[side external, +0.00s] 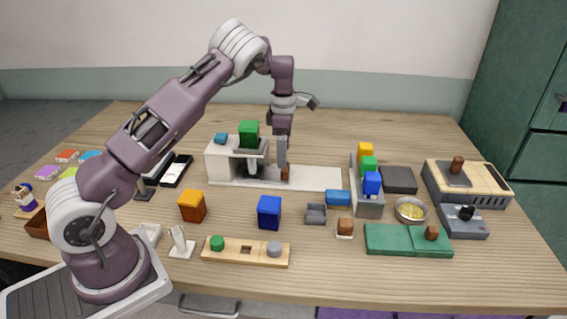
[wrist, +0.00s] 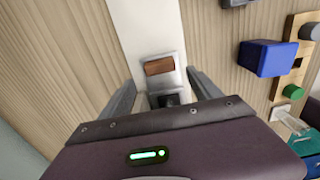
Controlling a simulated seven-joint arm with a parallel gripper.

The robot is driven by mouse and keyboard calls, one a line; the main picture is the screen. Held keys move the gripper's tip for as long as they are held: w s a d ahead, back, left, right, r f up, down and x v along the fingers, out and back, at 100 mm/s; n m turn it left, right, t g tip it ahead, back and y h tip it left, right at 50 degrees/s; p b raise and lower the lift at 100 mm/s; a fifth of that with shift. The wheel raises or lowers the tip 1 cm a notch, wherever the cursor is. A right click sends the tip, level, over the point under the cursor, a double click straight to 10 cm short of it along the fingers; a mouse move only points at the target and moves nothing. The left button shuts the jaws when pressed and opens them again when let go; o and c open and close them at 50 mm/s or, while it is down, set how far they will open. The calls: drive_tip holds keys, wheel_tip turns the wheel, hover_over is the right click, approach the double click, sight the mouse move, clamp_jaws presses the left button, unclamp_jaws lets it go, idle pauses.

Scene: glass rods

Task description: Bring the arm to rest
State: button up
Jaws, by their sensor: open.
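My gripper (side external: 282,166) points down over the white base strip (side external: 315,178) near the middle of the table, just right of the white machine (side external: 221,160). In the wrist view its two fingers stand apart with a gap between them (wrist: 163,80), and the gripper is open. A small brown block (side external: 285,174) is by the fingertips. In the wrist view the brown block (wrist: 159,67) lies on a light pad on the white strip, just beyond the fingertips. I cannot tell whether a finger touches it. No glass rods can be made out.
A green block (side external: 248,130) sits atop the white machine. Orange (side external: 192,206) and blue (side external: 269,212) blocks and a wooden board (side external: 246,252) stand in front. A grey rack (side external: 367,205) with coloured blocks is to the right. The table behind the machine is mostly clear.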

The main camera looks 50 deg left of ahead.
drive_tip(key=shift+r, duration=0.85)
drive_tip(key=s+d+r+m+t+h, duration=0.1)
drive_tip(key=s+d+r+m+t, duration=0.1)
drive_tip(key=s+d+r+m, duration=0.7)
drive_tip(key=s+d+r+m+t+h, duration=0.1)
drive_tip(key=s+d+r+m, duration=0.4)
drive_tip(key=r, duration=0.6)
drive_tip(key=s+d+m+t+y, duration=0.1)
drive_tip(key=s+d+m, duration=0.1)
drive_tip(key=s+m, duration=0.4)
drive_tip(key=s+d+f+m+t+y, duration=0.1)
drive_tip(key=s+d+m, duration=0.2)
drive_tip(key=s+m, duration=0.4)
drive_tip(key=s, duration=0.7)
drive_tip(key=shift+t, duration=0.3)
drive_tip(key=shift+c, duration=0.2)
